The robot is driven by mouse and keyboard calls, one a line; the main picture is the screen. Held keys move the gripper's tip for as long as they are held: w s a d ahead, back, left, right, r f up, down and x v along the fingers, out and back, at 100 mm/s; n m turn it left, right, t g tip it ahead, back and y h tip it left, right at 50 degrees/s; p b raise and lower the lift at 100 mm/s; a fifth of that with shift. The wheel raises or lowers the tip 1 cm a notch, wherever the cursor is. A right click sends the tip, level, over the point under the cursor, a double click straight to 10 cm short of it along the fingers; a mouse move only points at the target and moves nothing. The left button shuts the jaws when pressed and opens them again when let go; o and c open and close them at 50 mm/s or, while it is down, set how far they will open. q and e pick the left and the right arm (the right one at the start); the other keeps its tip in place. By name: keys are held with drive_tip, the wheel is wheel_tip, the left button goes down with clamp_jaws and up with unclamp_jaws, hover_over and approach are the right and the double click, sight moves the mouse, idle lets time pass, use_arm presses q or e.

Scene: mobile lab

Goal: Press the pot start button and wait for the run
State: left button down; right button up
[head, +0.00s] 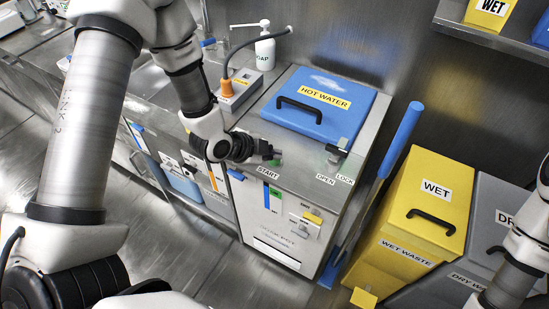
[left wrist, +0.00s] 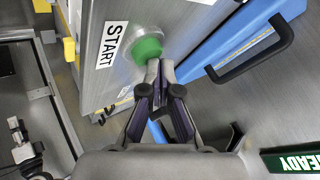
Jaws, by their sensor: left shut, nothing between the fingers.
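The pot (head: 262,205) is a steel cabinet with a blue HOT WATER lid (head: 318,92), which lies closed. The green round start button (left wrist: 146,48) sits by the START label (left wrist: 112,45); in the head view only a bit of green (head: 274,162) shows past the fingertips. My left gripper (head: 262,152) is shut and empty. In the left wrist view its fingertips (left wrist: 160,68) overlap the button's lower right edge. I cannot tell whether they touch it or whether it is pressed in. My right gripper is out of view.
The lid latch (head: 337,151) is near the OPEN and LOCK labels. A grey box (head: 239,90) with an orange plug and a soap bottle (head: 264,50) stand behind. A yellow wet-waste bin (head: 415,205) and a grey dry-waste bin (head: 487,225) stand right. A blue-handled tool (head: 400,140) leans between.

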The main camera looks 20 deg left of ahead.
use_arm(q)
drive_tip(key=shift+f, duration=0.25)
idle(0.4)
drive_tip(key=shift+r+p, duration=0.65)
drive_tip(key=shift+r, duration=0.3)
wheel_tip(320, 180, up, 5)
drive_tip(key=p, duration=0.4)
idle(0.5)
